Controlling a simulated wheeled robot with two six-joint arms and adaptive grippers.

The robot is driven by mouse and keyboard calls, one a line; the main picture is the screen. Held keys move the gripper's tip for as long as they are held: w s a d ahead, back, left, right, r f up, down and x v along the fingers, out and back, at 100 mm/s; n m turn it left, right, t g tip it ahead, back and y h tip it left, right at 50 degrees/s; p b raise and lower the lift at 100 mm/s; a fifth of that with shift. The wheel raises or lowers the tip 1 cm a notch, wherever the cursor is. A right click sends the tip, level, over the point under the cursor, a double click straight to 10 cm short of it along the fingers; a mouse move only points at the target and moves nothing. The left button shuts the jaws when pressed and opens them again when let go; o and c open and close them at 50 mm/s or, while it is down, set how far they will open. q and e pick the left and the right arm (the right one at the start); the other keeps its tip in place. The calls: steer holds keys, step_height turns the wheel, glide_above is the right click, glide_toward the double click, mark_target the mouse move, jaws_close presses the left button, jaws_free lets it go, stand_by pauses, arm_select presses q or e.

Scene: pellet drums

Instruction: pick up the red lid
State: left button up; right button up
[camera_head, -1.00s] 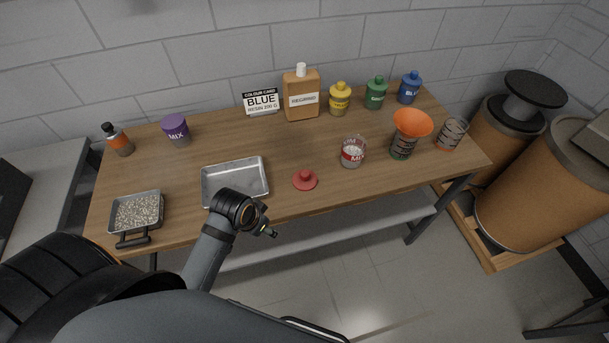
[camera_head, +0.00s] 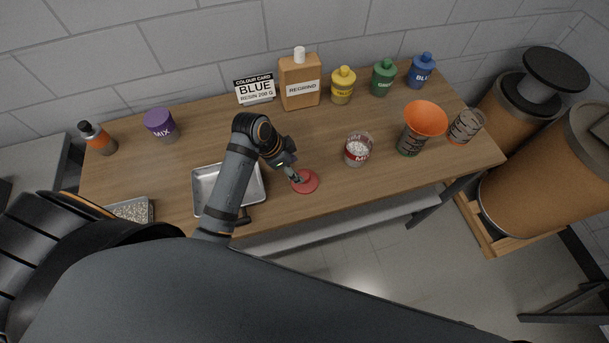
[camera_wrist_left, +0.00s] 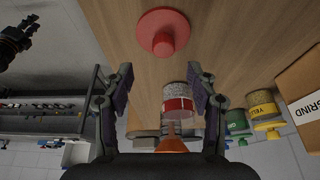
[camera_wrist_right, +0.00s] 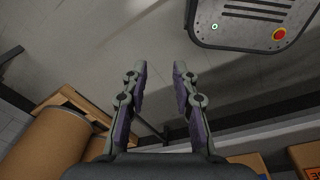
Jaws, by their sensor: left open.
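The red lid (camera_head: 306,182) is a flat disc with a knob on top, lying on the wooden table near its front edge. It also shows in the left wrist view (camera_wrist_left: 163,32), beyond and above the fingertips. My left gripper (camera_head: 296,177) is close to the lid at its left side in the head view. In the left wrist view its two fingers (camera_wrist_left: 160,85) are spread apart with nothing between them touching. My right gripper (camera_wrist_right: 160,75) shows in its own wrist view with fingers apart and empty, over the floor, away from the table.
A clear cup with a red band (camera_head: 358,149) stands right of the lid. A metal tray (camera_head: 257,190) lies left, partly under my left arm. An orange funnel (camera_head: 425,118) sits in a container further right. Bottles and a colour card (camera_head: 255,89) line the back.

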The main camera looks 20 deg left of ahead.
mark_target(304, 176)
arm_select(q)
steer(key=x, duration=0.2)
steer(key=shift+d+f, duration=0.2)
steer(key=shift+f, duration=0.1)
steer(key=shift+w+d+f+p, duration=0.1)
steer(key=shift+w+f+p, duration=0.2)
steer(key=shift+f+p, duration=0.3)
steer(key=shift+w+d+f+p, duration=0.15)
steer(key=shift+w+f+p, duration=0.25)
steer(key=shift+f, duration=0.25)
steer(key=x, duration=0.3)
steer(key=shift+s+f+p, duration=0.1)
steer(key=shift+p, duration=0.25)
steer(key=shift+f, duration=0.15)
steer(key=c, duration=1)
arm_select(e)
steer(key=shift+w+d+r, duration=0.1)
steer(key=shift+w+r, duration=0.1)
steer(key=shift+r, duration=0.55)
steer(key=shift+w+d+r, duration=0.1)
steer(key=shift+w+r, duration=0.1)
steer(key=shift+r, duration=0.55)
